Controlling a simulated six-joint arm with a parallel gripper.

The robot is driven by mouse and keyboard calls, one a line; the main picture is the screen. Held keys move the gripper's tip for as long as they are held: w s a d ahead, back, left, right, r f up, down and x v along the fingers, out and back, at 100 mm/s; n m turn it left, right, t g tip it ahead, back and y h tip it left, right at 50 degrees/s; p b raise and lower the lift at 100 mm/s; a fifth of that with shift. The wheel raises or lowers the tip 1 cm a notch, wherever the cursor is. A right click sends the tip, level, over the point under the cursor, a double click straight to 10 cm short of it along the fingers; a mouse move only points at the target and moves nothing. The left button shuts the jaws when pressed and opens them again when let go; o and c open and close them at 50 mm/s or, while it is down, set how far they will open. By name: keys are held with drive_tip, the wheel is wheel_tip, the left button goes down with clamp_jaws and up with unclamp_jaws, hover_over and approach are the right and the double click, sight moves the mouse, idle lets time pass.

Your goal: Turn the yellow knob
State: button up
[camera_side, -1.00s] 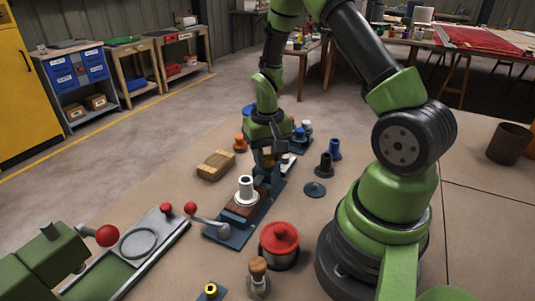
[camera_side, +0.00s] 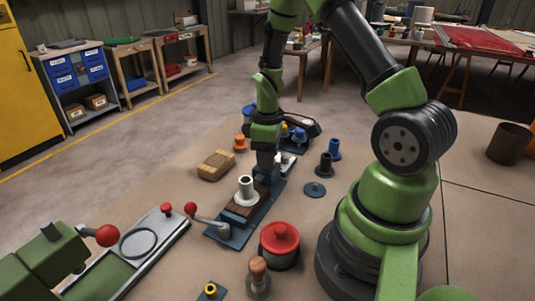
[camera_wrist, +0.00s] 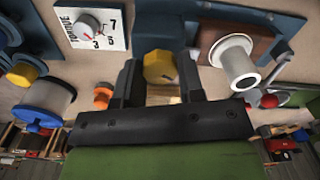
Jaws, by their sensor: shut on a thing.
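The yellow knob (camera_wrist: 159,68) sits between the two dark fingers of my gripper (camera_wrist: 160,80) in the wrist view. My gripper is shut on it, one finger on each side. In the side view my gripper (camera_side: 267,170) points down at the blue fixture, behind the white flanged spool, and it hides the knob there.
The white spool (camera_side: 246,190) stands on a brown block close in front of my gripper. A red-ended crank lever (camera_side: 208,221), a red-lidded pot (camera_side: 280,245) and a wooden block (camera_side: 216,165) lie around. Dark and blue flanged pieces stand to the right.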

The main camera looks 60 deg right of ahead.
drive_tip(key=n, duration=0.5)
drive_tip(key=shift+n, duration=0.3)
idle(0.5)
drive_tip(key=o, duration=0.9)
drive_tip(key=shift+r, duration=0.1)
wheel_tip(320, 180, up, 10)
drive_tip(key=shift+f, duration=0.1)
